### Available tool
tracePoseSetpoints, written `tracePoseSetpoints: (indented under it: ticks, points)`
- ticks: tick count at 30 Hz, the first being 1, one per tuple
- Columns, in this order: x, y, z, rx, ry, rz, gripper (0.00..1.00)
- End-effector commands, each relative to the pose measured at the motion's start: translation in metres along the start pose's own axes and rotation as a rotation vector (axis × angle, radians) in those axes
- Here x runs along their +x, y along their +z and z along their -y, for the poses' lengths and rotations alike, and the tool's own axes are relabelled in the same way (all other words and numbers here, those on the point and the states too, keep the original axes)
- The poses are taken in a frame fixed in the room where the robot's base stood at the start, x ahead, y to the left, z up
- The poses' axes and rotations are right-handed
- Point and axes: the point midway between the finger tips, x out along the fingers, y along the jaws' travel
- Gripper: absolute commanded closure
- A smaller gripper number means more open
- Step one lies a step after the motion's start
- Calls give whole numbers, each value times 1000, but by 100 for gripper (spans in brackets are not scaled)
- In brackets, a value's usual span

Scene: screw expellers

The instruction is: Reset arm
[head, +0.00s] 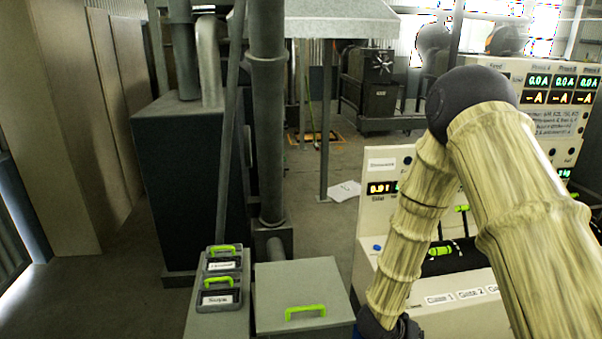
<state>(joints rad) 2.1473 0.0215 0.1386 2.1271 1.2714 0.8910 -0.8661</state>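My arm (520,190) comes in from the lower right, bends at a dark elbow joint (465,100) and reaches down to the bottom edge. A dark part of its lower end (385,325) shows at the bottom edge. My gripper itself is out of the picture, so its state and anything it holds are hidden.
A control panel (373,208) with displays and switches stands behind my arm. A grey box with a green handle (303,313) and two labelled, green-handled trays (219,298) stand at lower centre. Pipes (268,120) rise behind them. Floor is clear at left (110,290).

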Motion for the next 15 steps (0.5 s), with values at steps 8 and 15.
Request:
tracePoseSetpoints:
  ticks: [8,15]
  points:
    - [32,55,18,-61,-84,-3,100]
    - [67,150,42,-149,-235,45,100]
